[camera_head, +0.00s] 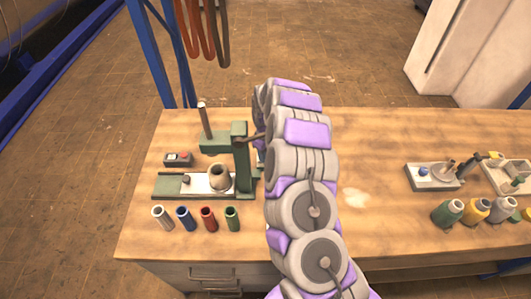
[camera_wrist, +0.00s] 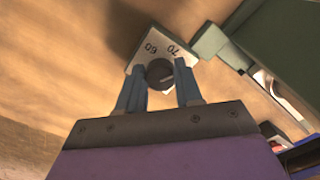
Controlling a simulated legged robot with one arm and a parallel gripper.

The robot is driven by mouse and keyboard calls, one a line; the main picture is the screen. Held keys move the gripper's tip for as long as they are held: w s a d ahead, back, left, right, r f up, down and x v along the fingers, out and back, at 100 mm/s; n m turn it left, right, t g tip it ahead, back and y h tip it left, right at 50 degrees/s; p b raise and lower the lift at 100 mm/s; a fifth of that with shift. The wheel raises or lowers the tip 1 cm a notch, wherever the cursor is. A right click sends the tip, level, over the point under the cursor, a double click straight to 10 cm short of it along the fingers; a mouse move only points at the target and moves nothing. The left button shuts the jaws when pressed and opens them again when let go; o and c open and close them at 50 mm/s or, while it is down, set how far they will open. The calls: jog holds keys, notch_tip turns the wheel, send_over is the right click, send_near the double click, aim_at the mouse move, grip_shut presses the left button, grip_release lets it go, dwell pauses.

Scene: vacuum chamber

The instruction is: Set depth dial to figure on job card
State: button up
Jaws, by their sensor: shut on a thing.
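The depth dial is a dark round knob (camera_wrist: 159,73) on a pale plate (camera_wrist: 140,54) marked 60 and 70, in the wrist view. A pale line shows on the knob's face; the exact figure it points to is hard to tell. My gripper (camera_wrist: 160,84) has its two blue fingers shut on the knob, one on each side. In the head view the dial and my fingers are hidden behind my arm, beside the green machine (camera_head: 241,160). I cannot make out a job card in either view.
A switch box (camera_head: 178,159) with a red button sits left of the machine. Several coloured tubes (camera_head: 208,218) stand along the front. Thread cones (camera_head: 476,210) and small fixtures (camera_head: 433,176) stand at the right. The bench (camera_head: 370,150) is mostly clear right of my arm.

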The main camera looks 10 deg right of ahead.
jog(key=shift+w+a+r, duration=0.1)
jog(key=shift+w+a, duration=0.1)
jog(key=shift+w, duration=0.1)
jog(key=shift+d, duration=0.1)
jog(key=shift+n, duration=0.3)
jog(key=n, duration=0.5)
jog(key=shift+b, duration=0.35)
jog(key=n, duration=0.6)
dwell(0.4)
jog(key=o, duration=1)
